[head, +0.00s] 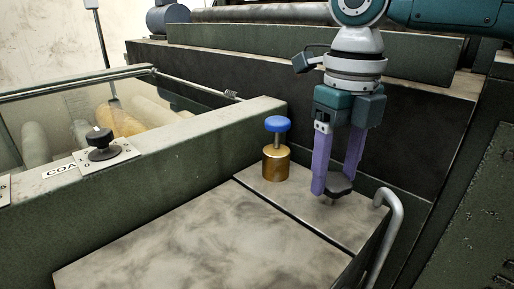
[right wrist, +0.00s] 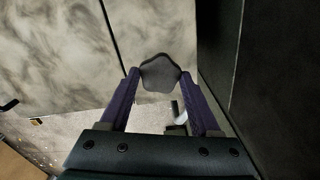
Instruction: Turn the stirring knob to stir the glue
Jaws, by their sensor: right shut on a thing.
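A dark lobed knob (head: 340,183) stands on the right part of the pale, stained top. My right gripper (head: 335,189) points down over it with its purple fingers on either side, shut on the knob. In the right wrist view the same knob (right wrist: 160,73) sits between the two fingertips (right wrist: 161,76). No label for this knob shows, and its lower part is hidden. Another black knob (head: 100,142) sits on a small marked plate on the green ledge at the left. My left gripper is in neither view.
A brass fitting with a blue cap (head: 277,124) stands left of my right gripper. A bent grey pipe handle (head: 391,215) rises close on the right. A dark green wall (head: 420,150) stands behind. The pale top (head: 190,240) in front is clear.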

